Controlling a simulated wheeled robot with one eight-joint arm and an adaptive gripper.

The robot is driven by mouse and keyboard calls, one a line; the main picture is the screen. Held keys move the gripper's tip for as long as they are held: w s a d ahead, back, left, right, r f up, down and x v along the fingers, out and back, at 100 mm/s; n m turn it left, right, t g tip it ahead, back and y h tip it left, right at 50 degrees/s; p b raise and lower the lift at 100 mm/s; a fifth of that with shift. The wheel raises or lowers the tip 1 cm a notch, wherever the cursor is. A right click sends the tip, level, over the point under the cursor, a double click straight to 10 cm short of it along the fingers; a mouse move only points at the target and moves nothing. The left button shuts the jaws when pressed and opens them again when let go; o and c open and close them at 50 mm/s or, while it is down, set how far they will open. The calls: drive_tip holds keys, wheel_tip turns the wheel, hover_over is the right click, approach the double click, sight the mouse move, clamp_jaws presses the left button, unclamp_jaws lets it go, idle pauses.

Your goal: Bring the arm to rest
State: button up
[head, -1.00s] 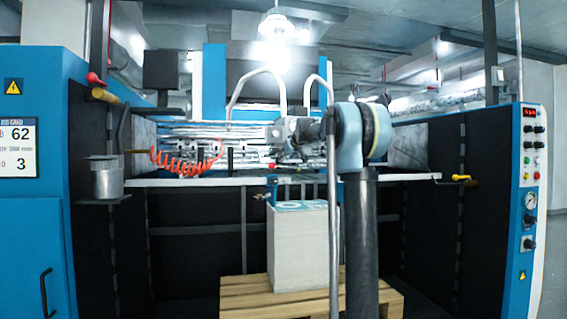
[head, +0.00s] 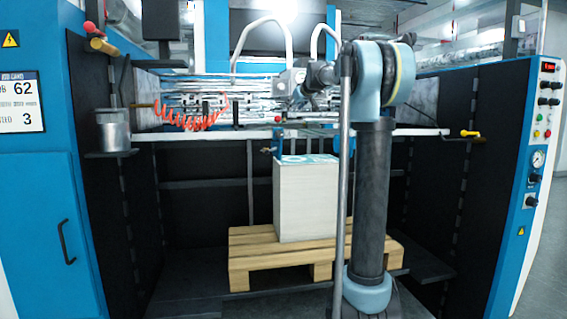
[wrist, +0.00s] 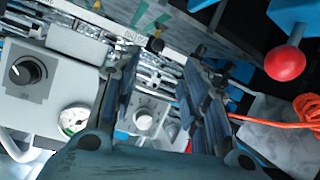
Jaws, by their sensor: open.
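My arm stands in front of the laminating machine, with its upright link right of centre in the head view. Its upper end points left, toward the machine's roller section (head: 190,88). My gripper (wrist: 160,78) shows in the wrist view with its two dark fingers apart and nothing between them. Machine parts show behind the fingers, including a grey box with a dial. In the head view the gripper is small and hard to tell from the metal parts behind it.
A white stack (head: 305,200) stands on a wooden pallet (head: 262,244) under the machine. An orange coiled hose (head: 190,120) and a metal pot (head: 113,130) are at left. A red knob (wrist: 285,63) is right of my gripper in the wrist view. A control panel (head: 541,130) stands at right.

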drive_tip(key=s+d+f+m+g+h, duration=0.1)
drive_tip(key=s+d+f+g, duration=0.2)
drive_tip(key=s+f, duration=1.4)
drive_tip(key=s+d+f+m+g+h, duration=0.1)
drive_tip(key=s+d+f+m+g, duration=0.1)
drive_tip(key=s+f, duration=1.4)
drive_tip(key=s+d+f+m+g+h, duration=0.1)
drive_tip(key=s+f+g, duration=0.4)
drive_tip(key=s+f, duration=1.2)
drive_tip(key=s+d+m, duration=0.1)
drive_tip(key=s+d, duration=0.1)
drive_tip(key=s, duration=0.8)
drive_tip(key=shift+d+f+g+h, duration=0.35)
drive_tip(key=shift+d+g+h, duration=0.05)
drive_tip(key=shift+w+f, duration=0.2)
drive_tip(key=shift+w, duration=0.2)
